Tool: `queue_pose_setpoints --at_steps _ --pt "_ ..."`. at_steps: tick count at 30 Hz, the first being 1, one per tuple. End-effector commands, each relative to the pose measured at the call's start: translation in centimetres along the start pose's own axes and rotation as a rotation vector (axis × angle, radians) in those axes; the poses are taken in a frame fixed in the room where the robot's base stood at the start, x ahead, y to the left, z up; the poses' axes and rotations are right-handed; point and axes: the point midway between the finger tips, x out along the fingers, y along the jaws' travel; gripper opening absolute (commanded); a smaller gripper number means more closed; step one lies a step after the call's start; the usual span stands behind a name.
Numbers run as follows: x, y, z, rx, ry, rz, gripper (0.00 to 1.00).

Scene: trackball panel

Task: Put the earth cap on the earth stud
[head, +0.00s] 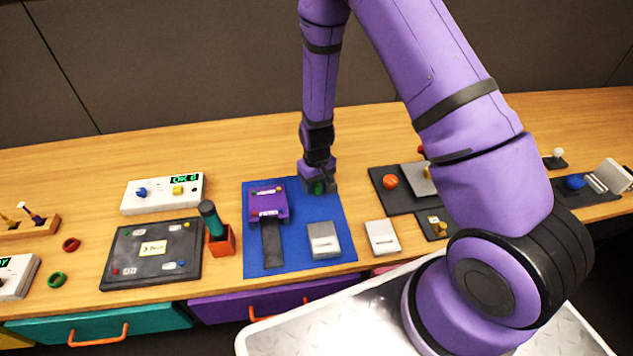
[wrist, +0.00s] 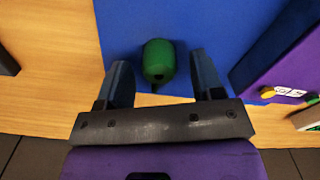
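A green cap (wrist: 158,58), which I take for the earth cap, lies on the blue mat (head: 303,256). It has a dark hole in the end facing my gripper. My gripper (wrist: 160,66) is open, with one finger on each side of the cap and gaps showing on both sides. In the head view my gripper (head: 318,183) is low over the mat's far right corner, and a bit of green shows there. A purple box (head: 268,205) stands on the mat to the left. It has small coloured studs; the wrist view shows a yellow one (wrist: 267,92) and a green one (wrist: 312,98).
A grey box (head: 323,240) sits on the mat, with a similar one (head: 382,237) just right of it. An orange holder (head: 221,243) with a dark green-handled tool stands left of the mat. A dark panel (head: 390,182) stands to the right.

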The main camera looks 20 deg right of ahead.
Motion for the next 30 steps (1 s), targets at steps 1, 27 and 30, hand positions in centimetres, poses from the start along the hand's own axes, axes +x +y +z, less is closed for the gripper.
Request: queue_pose_setpoints --at_steps 1,27,30 --pt "0.0 0.0 0.0 0.0 0.0 0.0 0.62" --pt "-9.0 0.0 -0.1 -0.001 0.003 0.0 0.62" --pt "-10.4 0.0 0.0 0.0 0.002 0.0 0.62"
